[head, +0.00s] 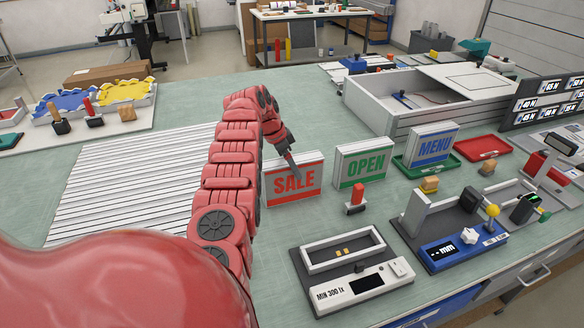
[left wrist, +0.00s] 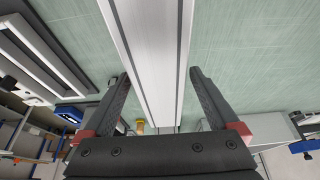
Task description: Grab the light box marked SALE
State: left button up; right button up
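In the left wrist view a pale box with grey edges (left wrist: 150,50) runs between the two fingers of my left gripper (left wrist: 160,82). The fingers are spread, one on each side of it, with a visible gap at the right finger. Whether the left finger touches it I cannot tell. My right gripper is not in view.
To the right stand the OPEN light box (head: 363,165) and the MENU light box (head: 432,147), the latter on a green tray. A red-topped block (head: 356,196) and a light meter stand (head: 355,285) are in front. A slatted white panel (head: 130,185) lies left.

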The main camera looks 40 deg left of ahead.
pick_arm(q)
grip_shut()
jog(key=shift+r, duration=0.1)
dwell(0.5)
